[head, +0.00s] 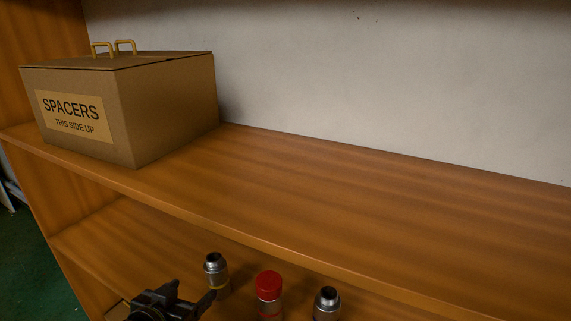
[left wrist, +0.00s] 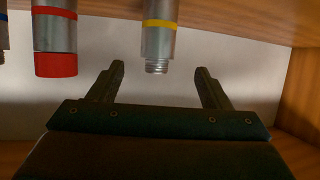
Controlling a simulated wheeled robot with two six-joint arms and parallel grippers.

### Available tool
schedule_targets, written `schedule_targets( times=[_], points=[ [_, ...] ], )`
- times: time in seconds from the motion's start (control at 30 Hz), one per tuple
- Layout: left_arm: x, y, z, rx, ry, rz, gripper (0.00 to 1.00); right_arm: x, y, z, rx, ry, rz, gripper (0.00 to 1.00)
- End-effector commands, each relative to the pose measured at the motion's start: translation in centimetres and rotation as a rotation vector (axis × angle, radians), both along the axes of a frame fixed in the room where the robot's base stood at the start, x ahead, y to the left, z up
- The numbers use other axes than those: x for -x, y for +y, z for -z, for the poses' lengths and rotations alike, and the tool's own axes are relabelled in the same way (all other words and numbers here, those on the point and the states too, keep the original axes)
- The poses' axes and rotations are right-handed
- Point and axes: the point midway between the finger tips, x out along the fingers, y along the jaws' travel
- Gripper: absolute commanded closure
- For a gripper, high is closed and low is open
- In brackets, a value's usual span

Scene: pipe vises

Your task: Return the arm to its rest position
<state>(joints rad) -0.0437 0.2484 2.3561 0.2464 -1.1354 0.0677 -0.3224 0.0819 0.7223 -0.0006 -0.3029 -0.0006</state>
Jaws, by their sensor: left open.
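My left gripper (head: 188,295) is at the bottom of the head view, on the lower shelf level, with its jaws open and empty. In the left wrist view its two dark fingers (left wrist: 158,80) stand wide apart. A grey metal pipe piece with a yellow band (head: 215,276) stands just beyond the fingertips; in the left wrist view the same piece (left wrist: 159,42) appears upside down, lined up with the gap between the fingers. I cannot tell its exact distance from them. My right gripper is not in view.
A red-capped pipe piece (head: 268,296) and another grey pipe piece (head: 327,304) stand to the right on the lower shelf (head: 110,232). The upper shelf (head: 330,205) overhangs them. A cardboard SPACERS box (head: 168,108) sits on its left end; the rest of that shelf is clear.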

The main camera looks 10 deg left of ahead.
Motion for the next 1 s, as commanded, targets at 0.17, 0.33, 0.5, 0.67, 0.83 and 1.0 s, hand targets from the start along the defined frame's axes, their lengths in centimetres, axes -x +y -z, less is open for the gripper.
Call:
schedule_targets(
  times=[0.17,0.33,0.5,0.67,0.83,1.0],
  points=[
    [5.7,1.7,6.2,-0.046,0.221,-0.073,0.28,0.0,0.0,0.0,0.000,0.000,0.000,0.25],
    [13.6,3.4,11.8,-0.099,0.487,-0.157,0.28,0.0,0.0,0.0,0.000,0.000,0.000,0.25],
    [20.6,4.6,14.8,-0.136,0.697,-0.222,0.28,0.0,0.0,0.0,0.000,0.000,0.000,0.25],
    [24.6,5.2,16.8,-0.158,0.832,-0.258,0.28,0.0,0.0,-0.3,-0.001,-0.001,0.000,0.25],
    [23.3,5.7,20.4,-0.154,0.846,-0.255,0.28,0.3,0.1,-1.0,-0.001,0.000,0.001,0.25],
    [22.7,6.1,24.9,-0.149,0.869,-0.251,0.28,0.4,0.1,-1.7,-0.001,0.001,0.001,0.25]
  ],
)
